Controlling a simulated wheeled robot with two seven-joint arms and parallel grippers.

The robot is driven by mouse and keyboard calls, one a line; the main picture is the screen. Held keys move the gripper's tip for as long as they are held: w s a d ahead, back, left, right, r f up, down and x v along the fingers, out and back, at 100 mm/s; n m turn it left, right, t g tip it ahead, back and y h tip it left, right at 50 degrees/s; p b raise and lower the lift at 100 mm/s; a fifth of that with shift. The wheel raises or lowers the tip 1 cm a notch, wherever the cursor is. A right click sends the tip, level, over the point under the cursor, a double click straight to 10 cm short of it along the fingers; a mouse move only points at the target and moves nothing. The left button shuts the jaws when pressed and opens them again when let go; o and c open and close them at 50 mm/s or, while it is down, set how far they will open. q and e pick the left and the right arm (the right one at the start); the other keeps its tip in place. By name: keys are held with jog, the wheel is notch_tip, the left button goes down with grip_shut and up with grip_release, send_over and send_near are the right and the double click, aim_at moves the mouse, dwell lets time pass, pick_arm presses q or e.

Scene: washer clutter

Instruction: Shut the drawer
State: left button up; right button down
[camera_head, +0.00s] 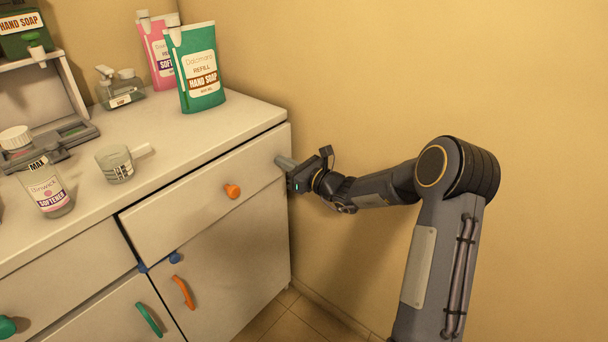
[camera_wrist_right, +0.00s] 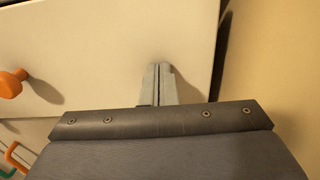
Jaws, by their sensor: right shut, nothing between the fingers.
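The drawer (camera_head: 200,195) is the pale upper front at the right end of the white cabinet, with an orange knob (camera_head: 232,191). A dark line runs down its left edge; its front sits nearly level with the cabinet, and any small gap is hard to judge. My right gripper (camera_head: 284,162) is shut and empty at the drawer's upper right end. In the right wrist view its closed fingers (camera_wrist_right: 160,75) point at the drawer front (camera_wrist_right: 110,50), right of the knob (camera_wrist_right: 12,84), with tips at or very near the surface. Contact is not clear. My left gripper is out of view.
The countertop (camera_head: 200,135) holds a green refill pack (camera_head: 195,70), a pink pack (camera_head: 157,50), a glass cup (camera_head: 115,164) and a softener cup (camera_head: 46,190). Below is a door with an orange handle (camera_head: 183,292). A yellow wall (camera_head: 400,70) stands close on the right.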

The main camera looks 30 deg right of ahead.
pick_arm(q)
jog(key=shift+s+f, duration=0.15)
pick_arm(e)
jog(key=x, duration=0.3)
jog(key=shift+r, duration=0.25)
